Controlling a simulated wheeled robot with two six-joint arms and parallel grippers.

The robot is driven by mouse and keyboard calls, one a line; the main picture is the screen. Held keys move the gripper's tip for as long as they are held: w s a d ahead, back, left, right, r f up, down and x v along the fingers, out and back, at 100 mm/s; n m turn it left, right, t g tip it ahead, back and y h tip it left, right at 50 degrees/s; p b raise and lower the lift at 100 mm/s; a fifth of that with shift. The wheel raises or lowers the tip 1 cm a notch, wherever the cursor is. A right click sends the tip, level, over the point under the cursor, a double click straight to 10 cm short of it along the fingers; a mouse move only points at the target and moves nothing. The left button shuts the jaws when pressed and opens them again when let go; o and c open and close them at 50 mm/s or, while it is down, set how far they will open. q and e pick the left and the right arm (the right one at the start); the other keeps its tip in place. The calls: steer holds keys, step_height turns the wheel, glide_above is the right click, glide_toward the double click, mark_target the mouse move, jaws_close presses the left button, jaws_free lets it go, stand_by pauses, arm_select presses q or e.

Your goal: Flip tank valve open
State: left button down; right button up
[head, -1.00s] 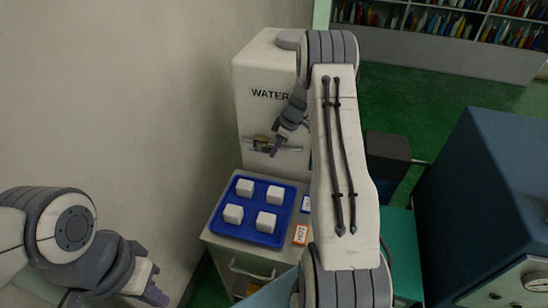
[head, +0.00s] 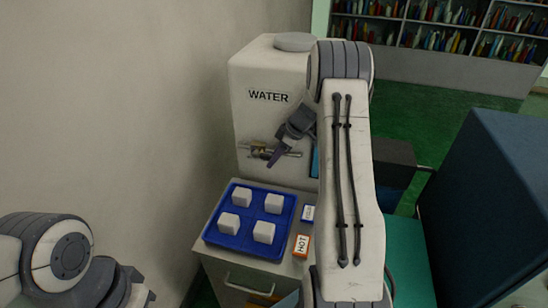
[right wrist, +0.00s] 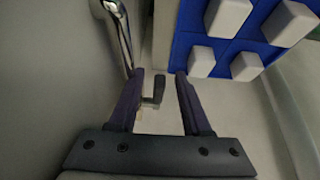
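The white water tank (head: 270,75) marked WATER stands at the back against the wall. Its metal valve (head: 256,149) sticks out low on the front, partly hidden by my right gripper (head: 274,160). In the right wrist view, my right gripper (right wrist: 158,73) is open. A dark lever handle (right wrist: 155,89) shows in the gap between its fingers, and it looks apart from both. A silver pipe (right wrist: 115,22) runs past the left finger. My left gripper (head: 145,298) is at the bottom left edge, mostly cut off, far from the tank.
A blue tray (head: 222,239) with several white cubes sits on the cabinet (head: 236,268) below the valve. A HOT card (head: 302,246) and a blue-and-white card (head: 308,213) lie beside it. A dark blue box-like unit (head: 480,190) stands at the right. Wall lies close on the left.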

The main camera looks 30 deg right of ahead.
steer(key=shift+r, duration=0.1)
steer(key=b+v, duration=0.1)
steer(key=v, duration=0.9)
steer(key=shift+b, duration=0.35)
steer(key=shift+r, duration=0.1)
steer(key=s+a+r+g, duration=0.15)
steer(key=s+a, duration=0.25)
steer(key=a, duration=1)
steer(key=s+a+r+g, duration=0.15)
steer(key=s+a, duration=0.25)
steer(key=a, duration=1)
steer(key=s+a+f+h, duration=0.1)
steer(key=s+a, duration=0.2)
steer(key=s, duration=0.4)
steer(key=s+a+f+h, duration=0.1)
steer(key=s+a, duration=0.2)
steer(key=s, duration=0.4)
steer(key=s+a+m+g, duration=0.1)
steer(key=s+a, duration=0.2)
steer(key=s, duration=0.5)
steer(key=shift+a+f+h, duration=0.2)
steer(key=shift+f+h, duration=0.2)
